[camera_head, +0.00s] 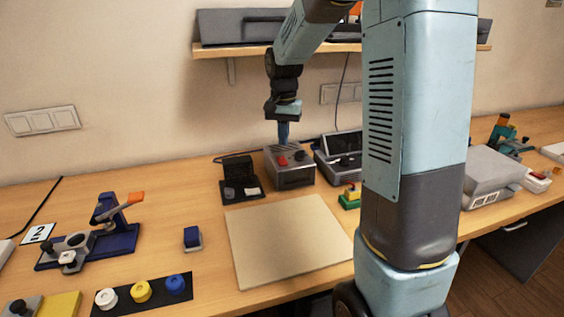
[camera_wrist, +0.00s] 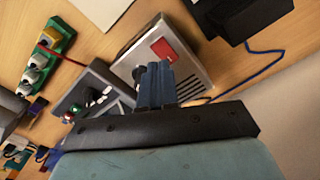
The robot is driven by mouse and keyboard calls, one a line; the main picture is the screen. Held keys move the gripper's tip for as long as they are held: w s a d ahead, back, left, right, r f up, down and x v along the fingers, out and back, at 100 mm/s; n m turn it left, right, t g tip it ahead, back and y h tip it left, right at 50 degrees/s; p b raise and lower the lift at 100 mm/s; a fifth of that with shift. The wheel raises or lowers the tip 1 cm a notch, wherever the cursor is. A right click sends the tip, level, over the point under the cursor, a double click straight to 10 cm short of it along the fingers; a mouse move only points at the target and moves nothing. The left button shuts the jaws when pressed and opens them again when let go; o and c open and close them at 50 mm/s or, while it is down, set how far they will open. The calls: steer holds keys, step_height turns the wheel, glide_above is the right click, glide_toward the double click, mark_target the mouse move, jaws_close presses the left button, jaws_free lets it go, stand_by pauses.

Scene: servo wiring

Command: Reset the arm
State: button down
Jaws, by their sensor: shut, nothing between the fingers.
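My gripper (camera_head: 283,132) hangs fingers-down from my arm in the head view, above the back of a grey box with a red switch (camera_head: 289,167). In the wrist view its blue fingers (camera_wrist: 155,72) are together with nothing between them. The box also shows in the wrist view (camera_wrist: 190,68), behind the fingers. From these views I cannot tell the exact gap between fingertips and box. My arm's large light-blue link covers part of the right side of the head view.
A beige board (camera_head: 285,240) lies bare at the table's middle. A black stand (camera_head: 240,180) is left of the box, a dark-screened device (camera_head: 342,155) right of it. A blue clamp fixture (camera_head: 105,230) stands left. A shelf (camera_head: 225,50) hangs on the wall behind my arm.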

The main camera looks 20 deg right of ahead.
steer(key=shift+r, duration=0.45)
steer(key=shift+r, duration=0.1)
steer(key=s+r+n+t, duration=0.2)
steer(key=s+r, duration=0.1)
steer(key=s, duration=0.6)
steer(key=s+r+n+t, duration=0.1)
steer(key=s+r+n, duration=0.1)
steer(key=s, duration=0.7)
steer(key=s+r+n+t, duration=0.2)
steer(key=s+r, duration=0.3)
steer(key=s, duration=0.5)
steer(key=shift+t, duration=0.3)
steer(key=shift+s, duration=0.15)
